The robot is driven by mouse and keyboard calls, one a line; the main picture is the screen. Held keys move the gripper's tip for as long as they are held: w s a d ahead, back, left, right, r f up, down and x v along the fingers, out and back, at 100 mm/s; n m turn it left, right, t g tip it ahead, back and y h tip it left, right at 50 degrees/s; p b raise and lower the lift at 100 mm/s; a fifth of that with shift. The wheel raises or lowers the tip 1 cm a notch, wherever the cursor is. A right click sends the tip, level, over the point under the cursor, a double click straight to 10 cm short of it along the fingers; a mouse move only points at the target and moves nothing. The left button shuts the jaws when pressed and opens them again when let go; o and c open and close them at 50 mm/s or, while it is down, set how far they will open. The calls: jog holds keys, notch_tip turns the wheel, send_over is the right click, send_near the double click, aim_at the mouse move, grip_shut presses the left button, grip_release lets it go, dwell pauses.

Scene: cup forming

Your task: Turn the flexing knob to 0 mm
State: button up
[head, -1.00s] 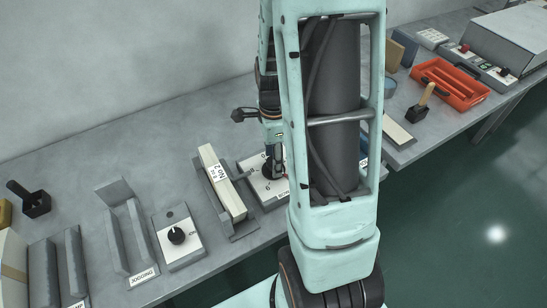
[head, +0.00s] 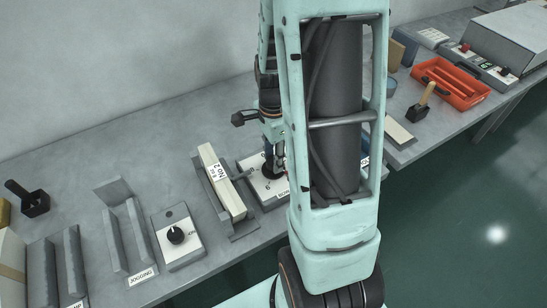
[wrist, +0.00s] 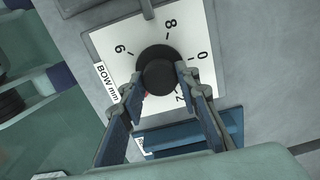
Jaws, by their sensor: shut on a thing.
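The flexing knob (wrist: 158,72) is a round black knob on a white dial plate (wrist: 108,42) labelled "BOW mm". The digits 8, 0 and 2 show around it, along with one that looks like a 6. My gripper (wrist: 159,84) is shut on the knob, with one finger at its lower left and one at its right. A small reddish spot shows beside the left finger; I cannot tell where the pointer aims. In the head view the dial plate (head: 252,168) is partly hidden behind my arm, and the knob (head: 268,170) shows only in part.
Left of the dial, a cream block marked "NO 2" (head: 222,182) lies in a grey holder close by. Further left are another knob panel (head: 178,240) and a grey jogging stand (head: 128,235). A blue piece (wrist: 190,135) lies just beside the dial plate.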

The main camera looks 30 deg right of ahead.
jog(key=n+b, duration=0.1)
jog(key=n, duration=0.6)
jog(key=n+b, duration=0.1)
jog(key=n, duration=0.6)
jog(key=shift+n+b, duration=0.3)
jog(key=n, duration=0.6)
jog(key=n+p, duration=0.1)
jog(key=n, duration=0.5)
jog(key=shift+n, duration=0.3)
jog(key=o, duration=1.2)
jog(key=shift+c, duration=0.2)
